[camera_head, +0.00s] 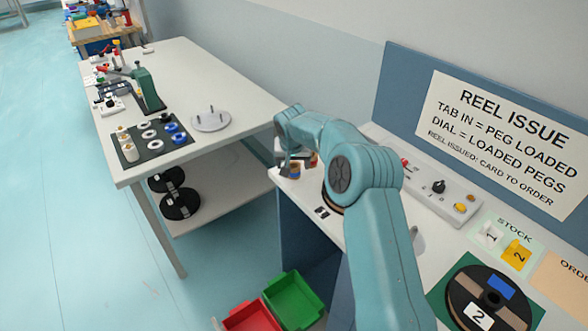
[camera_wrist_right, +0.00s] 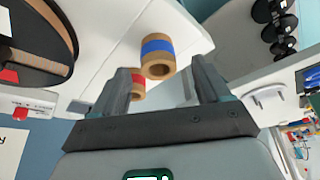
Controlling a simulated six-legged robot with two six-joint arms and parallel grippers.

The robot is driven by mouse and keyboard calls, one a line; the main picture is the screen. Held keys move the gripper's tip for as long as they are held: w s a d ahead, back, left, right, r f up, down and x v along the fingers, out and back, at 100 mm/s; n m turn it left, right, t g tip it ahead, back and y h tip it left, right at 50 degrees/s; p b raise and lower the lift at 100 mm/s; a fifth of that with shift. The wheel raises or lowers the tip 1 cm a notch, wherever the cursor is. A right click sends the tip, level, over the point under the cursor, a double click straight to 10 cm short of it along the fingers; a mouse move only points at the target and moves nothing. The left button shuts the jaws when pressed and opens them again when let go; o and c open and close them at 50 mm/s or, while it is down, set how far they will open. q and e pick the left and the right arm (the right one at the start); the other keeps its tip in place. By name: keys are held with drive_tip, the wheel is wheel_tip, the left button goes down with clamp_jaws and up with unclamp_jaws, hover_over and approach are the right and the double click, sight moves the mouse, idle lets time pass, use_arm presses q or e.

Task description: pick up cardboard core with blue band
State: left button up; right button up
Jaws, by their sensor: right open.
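The cardboard core with the blue band (camera_wrist_right: 158,47) stands near the corner of the white counter in the right wrist view. Its open end faces the camera. It also shows small in the head view (camera_head: 294,171), partly covered by my gripper. My right gripper (camera_wrist_right: 163,75) is open, its fingers apart. The core lies between and just beyond the fingertips in the picture; I cannot tell the exact gap. In the head view the right gripper (camera_head: 286,164) is above the counter's corner. A core with a red band (camera_wrist_right: 138,88) is close by, partly behind the left-hand finger.
A large dark reel (camera_wrist_right: 35,45) lies beside the cores. A control box (camera_head: 438,190) and a numbered reel (camera_head: 490,300) are along the counter. A separate white table (camera_head: 190,75) stands across a gap. Green (camera_head: 293,299) and red (camera_head: 250,318) bins are below.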

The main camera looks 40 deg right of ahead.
sight(294, 167)
drive_tip(key=x, duration=0.3)
drive_tip(key=shift+d+f+p, duration=0.2)
drive_tip(key=shift+f+p, duration=0.15)
drive_tip(key=c, duration=1.1)
drive_tip(key=shift+o, duration=0.2)
drive_tip(key=shift+r, duration=0.15)
